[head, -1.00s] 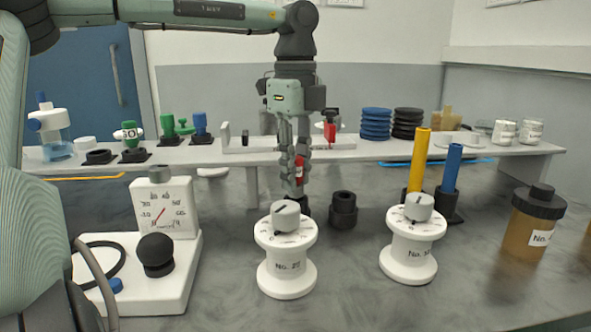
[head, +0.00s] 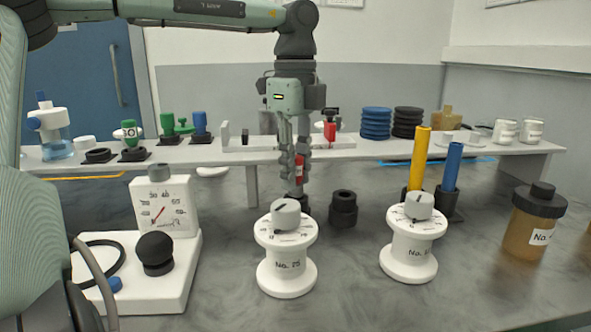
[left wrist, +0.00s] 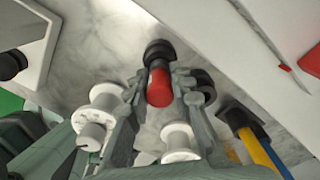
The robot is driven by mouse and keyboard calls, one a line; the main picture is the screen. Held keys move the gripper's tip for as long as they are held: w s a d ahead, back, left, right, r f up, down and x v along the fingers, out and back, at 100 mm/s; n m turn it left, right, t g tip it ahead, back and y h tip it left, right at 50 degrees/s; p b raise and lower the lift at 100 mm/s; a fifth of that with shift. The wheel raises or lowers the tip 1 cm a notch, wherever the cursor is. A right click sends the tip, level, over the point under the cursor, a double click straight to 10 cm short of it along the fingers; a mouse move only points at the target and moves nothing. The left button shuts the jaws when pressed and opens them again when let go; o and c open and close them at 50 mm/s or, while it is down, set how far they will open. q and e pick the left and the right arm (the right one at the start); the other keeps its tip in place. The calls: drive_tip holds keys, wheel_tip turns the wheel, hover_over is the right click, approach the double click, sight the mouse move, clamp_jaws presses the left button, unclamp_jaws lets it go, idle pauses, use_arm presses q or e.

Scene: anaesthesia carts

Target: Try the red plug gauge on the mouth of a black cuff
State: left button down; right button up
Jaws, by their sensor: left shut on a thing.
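My left gripper (head: 296,178) points down behind the front white dial spool, its fingers shut on the red plug gauge (head: 299,168). In the left wrist view the red plug gauge (left wrist: 159,88) is upright between the fingertips. A black cuff (head: 305,206) stands below the gripper, partly hidden by the spool's knob. In the left wrist view this cuff (left wrist: 159,52) lies right at the gauge's far end; I cannot tell whether they touch. A second black cuff (head: 343,209) stands just to the right; it also shows in the left wrist view (left wrist: 203,82). My right gripper is not in view.
White dial spools (head: 286,265) (head: 409,258) stand in front. A gauge box (head: 160,270) with a black knob is at left, yellow (head: 418,160) and blue (head: 452,168) rods and a brown jar (head: 534,225) at right. A raised shelf (head: 225,158) runs behind.

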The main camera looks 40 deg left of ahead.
use_arm(q)
drive_tip(key=shift+f+b, duration=1)
drive_tip(key=shift+f, duration=0.2)
idle(2.1)
drive_tip(key=shift+r+p, duration=2.35)
drive_tip(key=shift+r, duration=1.25)
